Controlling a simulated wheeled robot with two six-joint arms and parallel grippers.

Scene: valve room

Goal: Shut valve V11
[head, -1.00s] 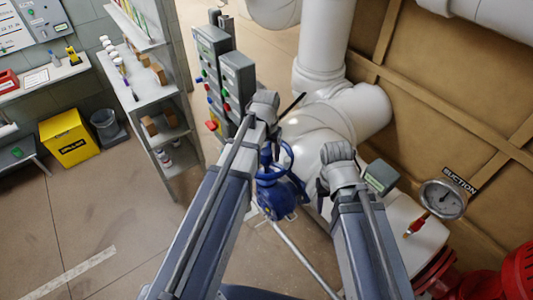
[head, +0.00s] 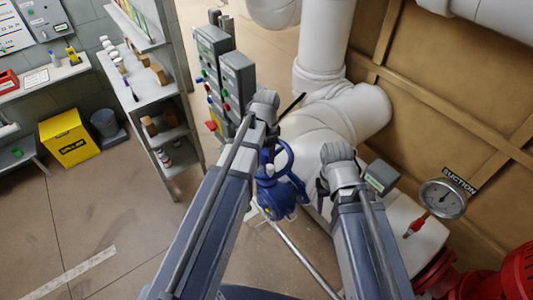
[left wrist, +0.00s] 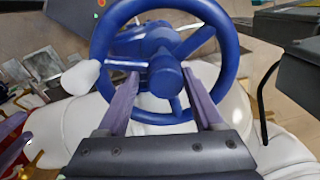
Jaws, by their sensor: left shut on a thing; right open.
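A blue handwheel (left wrist: 225,50) on a blue valve body (head: 280,200) fills the upper left wrist view. A white knob (left wrist: 80,77) is at its left rim. No V11 label is readable. My left gripper (left wrist: 165,85) is shut on the handwheel, one purple finger each side of its hub and lower rim; the exact contact is not clear. In the head view my left arm partly covers the wheel. My right gripper (left wrist: 24,130) seems to show as purple fingers at the left edge of the wrist view, open and apart from the wheel.
White pipes (head: 345,110) run behind the valve. Grey control boxes (head: 238,80) stand at its left. A suction gauge (head: 442,198) and red flanged equipment (head: 515,275) are at the right. The floor at left is mostly clear, before a shelf and yellow bin (head: 68,137).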

